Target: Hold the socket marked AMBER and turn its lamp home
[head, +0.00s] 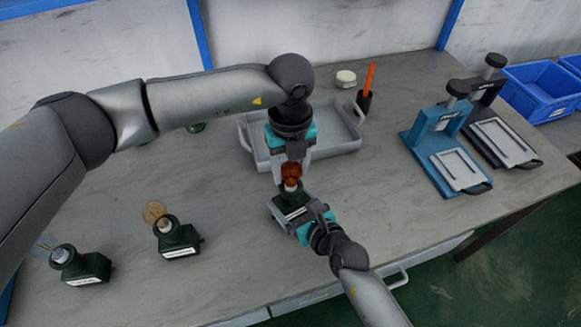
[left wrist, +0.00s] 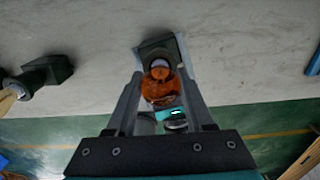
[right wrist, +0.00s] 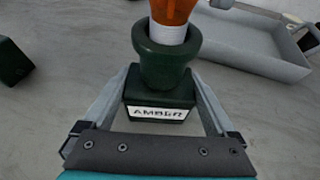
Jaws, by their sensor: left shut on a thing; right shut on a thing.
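The dark green socket (right wrist: 160,88) has a white label reading AMBER (right wrist: 160,113) in the right wrist view. My right gripper (head: 297,208) is shut on this socket's base, which stands upright on the table. The amber lamp (left wrist: 160,87) sits upright in the socket's mouth, its white collar showing just above the rim in the right wrist view (right wrist: 168,33). My left gripper (head: 291,168) comes down from above and is shut on the lamp's orange glass. How far the lamp is seated inside the socket is hidden.
Two other dark sockets with lamps stand at left, one at middle left (head: 178,238) and one farther left (head: 82,266). A grey tray (head: 344,139) lies behind the grippers. A blue press (head: 444,150), a black press (head: 503,140) and blue bins (head: 541,90) stand at right.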

